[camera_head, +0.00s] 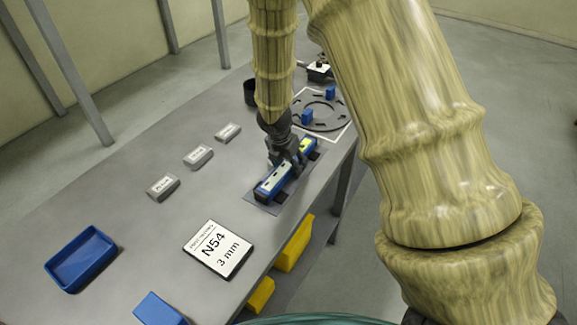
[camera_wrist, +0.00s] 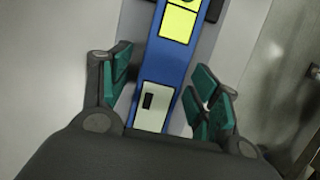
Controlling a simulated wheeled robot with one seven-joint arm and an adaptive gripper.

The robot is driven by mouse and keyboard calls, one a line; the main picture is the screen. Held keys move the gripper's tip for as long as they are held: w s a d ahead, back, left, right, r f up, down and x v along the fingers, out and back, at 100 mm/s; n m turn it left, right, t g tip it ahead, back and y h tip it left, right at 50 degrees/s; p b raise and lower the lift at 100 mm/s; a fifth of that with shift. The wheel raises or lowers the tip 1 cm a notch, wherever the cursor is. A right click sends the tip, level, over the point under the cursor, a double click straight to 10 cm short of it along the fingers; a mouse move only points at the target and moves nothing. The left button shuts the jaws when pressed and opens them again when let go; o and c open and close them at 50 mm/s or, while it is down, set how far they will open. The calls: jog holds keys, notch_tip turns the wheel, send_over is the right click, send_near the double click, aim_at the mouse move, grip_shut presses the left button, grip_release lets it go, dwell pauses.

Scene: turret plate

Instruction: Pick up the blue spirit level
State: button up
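The blue spirit level (camera_head: 272,184) lies on a dark grey mat (camera_head: 262,207) near the table's right edge in the head view. It has pale panels on its top. In the wrist view the level (camera_wrist: 173,62) runs up the picture, with a yellow-green vial window and a pale panel. My gripper (camera_head: 287,160) is over the middle of the level and hides part of it. In the wrist view my gripper (camera_wrist: 163,92) is open, with one set of green finger pads on each side of the level and a visible gap on both sides.
A ring-shaped plate (camera_head: 322,127) with blue blocks lies beyond my gripper. Several grey labelled blocks (camera_head: 198,157), a blue tray (camera_head: 81,260) and an N54 card (camera_head: 218,249) lie on the table (camera_head: 130,205). Yellow bins (camera_head: 294,247) stand below its right edge.

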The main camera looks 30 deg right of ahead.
grip_shut()
jog(key=shift+w+r, duration=0.1)
jog(key=shift+r, duration=0.1)
